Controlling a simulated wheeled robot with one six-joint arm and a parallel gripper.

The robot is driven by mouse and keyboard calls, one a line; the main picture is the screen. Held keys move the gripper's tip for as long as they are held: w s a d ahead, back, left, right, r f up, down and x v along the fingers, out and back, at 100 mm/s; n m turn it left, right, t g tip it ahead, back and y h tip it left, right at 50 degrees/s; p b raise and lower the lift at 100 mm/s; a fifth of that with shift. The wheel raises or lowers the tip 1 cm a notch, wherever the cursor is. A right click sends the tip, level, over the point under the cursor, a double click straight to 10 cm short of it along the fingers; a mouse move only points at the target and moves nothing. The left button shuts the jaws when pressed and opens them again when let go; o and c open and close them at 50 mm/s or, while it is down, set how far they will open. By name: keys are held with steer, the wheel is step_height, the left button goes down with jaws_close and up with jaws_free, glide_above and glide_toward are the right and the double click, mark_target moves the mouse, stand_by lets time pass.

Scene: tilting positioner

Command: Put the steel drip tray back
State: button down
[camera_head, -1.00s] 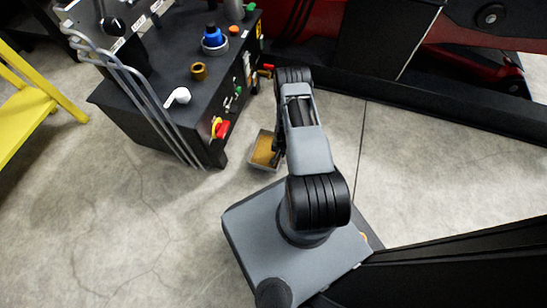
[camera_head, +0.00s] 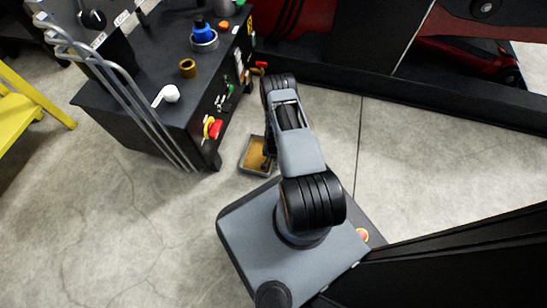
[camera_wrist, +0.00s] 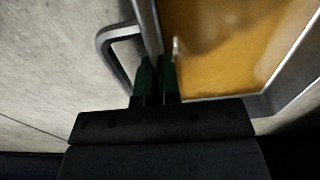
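The steel drip tray (camera_head: 254,171) is a shallow grey pan with amber liquid in it. In the head view it is just left of my forearm, in front of the black console. In the wrist view its near wall (camera_wrist: 148,25) runs between my gripper's (camera_wrist: 156,75) two dark green fingers, one inside the tray and one outside. The fingers are close together on this wall. A bent grey handle (camera_wrist: 118,34) sticks out left of them. The fingertips are mostly hidden in the head view. I cannot tell the tray's height above the floor.
The black console (camera_head: 150,110) stands left of the tray, with knobs, a red-and-yellow valve (camera_head: 213,128) and grey hoses on its side. A yellow frame (camera_head: 30,95) is at far left. A large dark machine base (camera_head: 400,92) lies behind. Concrete floor is clear at front left.

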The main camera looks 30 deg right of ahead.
steer(key=shift+f, duration=0.1)
steer(key=c, duration=1.3)
jaws_free()
steer(key=w+a+r+n+p, duration=0.1)
steer(key=w+a+r+p, duration=0.1)
steer(key=r, duration=1.1)
steer(key=w+a+r+n+t+p, duration=0.1)
steer(key=a+r+n+p, duration=0.1)
steer(key=r, duration=1.1)
steer(key=w+a+r+n+p, duration=0.1)
steer(key=w+r+p, duration=0.1)
steer(key=r, duration=1.2)
steer(key=s+a+r+n, duration=0.1)
steer(key=s+a+r, duration=0.2)
steer(key=s+r, duration=0.2)
steer(key=s+a+r+n+t, duration=0.1)
steer(key=s+a+r+n, duration=0.1)
steer(key=s+r, duration=0.3)
steer(key=s+a+r+n, duration=0.2)
steer(key=s+a+r, duration=0.2)
steer(key=r, duration=0.5)
steer(key=shift+s+r+t, duration=0.3)
steer(key=shift+s, duration=0.6)
